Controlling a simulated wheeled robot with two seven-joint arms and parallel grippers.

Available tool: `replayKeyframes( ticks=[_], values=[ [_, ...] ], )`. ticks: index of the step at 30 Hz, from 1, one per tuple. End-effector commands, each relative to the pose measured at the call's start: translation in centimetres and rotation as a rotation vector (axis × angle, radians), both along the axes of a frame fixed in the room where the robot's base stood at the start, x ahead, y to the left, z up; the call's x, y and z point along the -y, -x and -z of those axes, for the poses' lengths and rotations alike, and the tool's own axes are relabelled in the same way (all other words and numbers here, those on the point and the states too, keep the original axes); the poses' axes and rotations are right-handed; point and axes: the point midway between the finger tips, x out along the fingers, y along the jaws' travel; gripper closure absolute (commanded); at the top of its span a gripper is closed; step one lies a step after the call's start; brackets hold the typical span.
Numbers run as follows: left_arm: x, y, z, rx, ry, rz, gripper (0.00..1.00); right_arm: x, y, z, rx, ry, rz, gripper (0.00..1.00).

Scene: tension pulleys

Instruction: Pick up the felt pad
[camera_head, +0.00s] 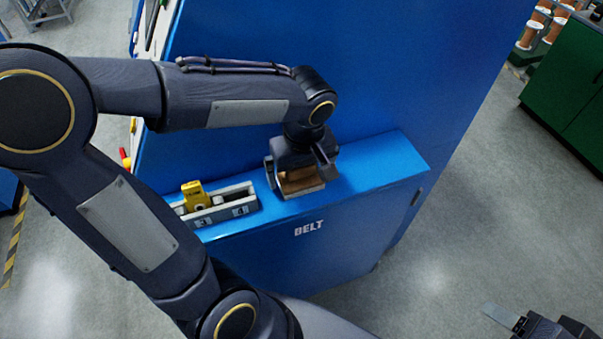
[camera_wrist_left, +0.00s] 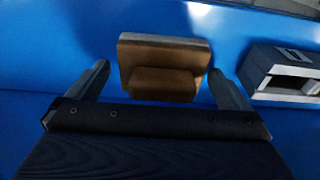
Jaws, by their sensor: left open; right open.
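The felt pad appears to be the brown block (camera_head: 302,182) on the blue ledge, set on a pale flat base. In the left wrist view the brown block (camera_wrist_left: 165,84) lies between the fingers, with a lighter back edge and a smaller raised brown part at its front. My left gripper (camera_head: 299,172) is open above it, one finger on each side. In the left wrist view the fingers (camera_wrist_left: 160,80) show a gap to the block on both sides; contact is not visible. My right gripper (camera_head: 525,322) is open at the bottom right corner, far from the pad, and partly cut off.
A grey slotted holder (camera_head: 240,211) with a yellow tool (camera_head: 195,194) sits on the ledge just left of the pad. The blue machine wall (camera_head: 370,70) rises behind the ledge (camera_head: 395,160). The ledge right of the pad is clear. A green cabinet (camera_head: 575,100) stands far right.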

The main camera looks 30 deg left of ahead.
Motion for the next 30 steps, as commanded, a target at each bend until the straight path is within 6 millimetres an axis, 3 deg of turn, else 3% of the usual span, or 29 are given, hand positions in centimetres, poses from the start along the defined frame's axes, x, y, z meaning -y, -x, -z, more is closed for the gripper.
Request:
replayKeyframes(
  ticks=[9,19,30],
  values=[
    [-0.08,-0.06,0.80,0.002,0.001,0.000,0.00,0.00,0.00,-0.02,0.000,0.000,0.000,0.40],
    [-0.07,-0.06,0.77,0.002,0.001,0.000,0.42,0.00,-0.01,-0.03,0.000,0.000,0.000,0.40],
    [-0.07,-0.11,0.17,0.003,0.001,0.000,0.43,0.00,0.00,-0.04,0.000,0.000,0.000,0.40]
  ],
)
